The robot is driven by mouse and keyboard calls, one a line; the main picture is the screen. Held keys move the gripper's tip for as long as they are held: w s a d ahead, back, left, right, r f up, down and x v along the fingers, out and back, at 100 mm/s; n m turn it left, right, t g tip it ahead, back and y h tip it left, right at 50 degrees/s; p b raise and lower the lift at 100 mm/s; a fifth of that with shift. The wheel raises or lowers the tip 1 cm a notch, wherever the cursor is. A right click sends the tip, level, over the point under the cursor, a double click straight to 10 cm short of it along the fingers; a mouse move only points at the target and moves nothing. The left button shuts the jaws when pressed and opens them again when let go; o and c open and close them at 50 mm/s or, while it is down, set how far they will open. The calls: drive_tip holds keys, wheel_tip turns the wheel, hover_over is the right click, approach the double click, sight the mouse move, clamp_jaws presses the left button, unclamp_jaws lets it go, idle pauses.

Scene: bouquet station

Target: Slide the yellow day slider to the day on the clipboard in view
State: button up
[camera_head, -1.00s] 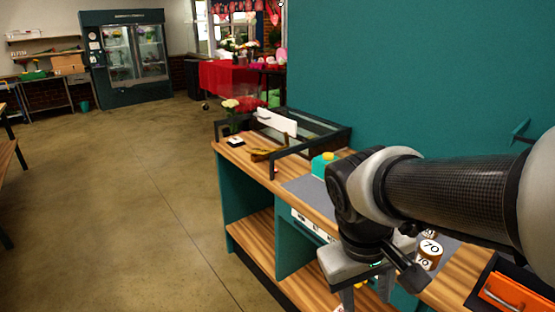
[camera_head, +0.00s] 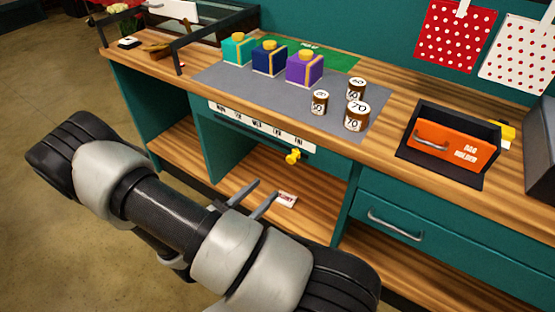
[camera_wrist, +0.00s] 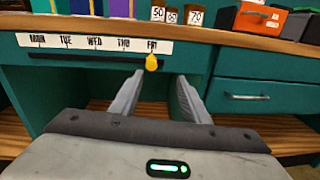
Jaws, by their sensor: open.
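The yellow day slider (camera_head: 293,156) is a small knob on the teal counter front, at the right end of a dark slot. In the wrist view the yellow slider (camera_wrist: 152,62) sits just under FRI on the white day strip (camera_wrist: 95,43), which reads MON to FRI. The strip (camera_head: 262,132) also shows below the counter edge in the head view. My gripper (camera_head: 265,189) is open and empty, below and in front of the slider. In the wrist view my gripper (camera_wrist: 160,76) has its fingers pointing at the counter front, the slider just beyond them. I see no readable clipboard.
Three gift boxes, including a purple one (camera_head: 305,68), and several brown weights (camera_head: 357,115) stand on the grey mat (camera_head: 215,77). An orange drawer box (camera_head: 455,142) is at right. A small card (camera_head: 287,199) lies on the shelf. Closed drawer handle (camera_head: 396,226) at lower right.

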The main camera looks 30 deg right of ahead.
sight(290, 161)
drive_tip(key=shift+n+t, duration=0.7)
drive_tip(key=shift+n, duration=0.1)
drive_tip(key=f+x, duration=0.1)
drive_tip(key=x, duration=1)
drive_tip(key=w+f+x, duration=0.1)
drive_tip(key=x, duration=0.5)
drive_tip(key=shift+a+f+b, duration=0.1)
drive_tip(key=shift+f+b, duration=0.2)
clamp_jaws()
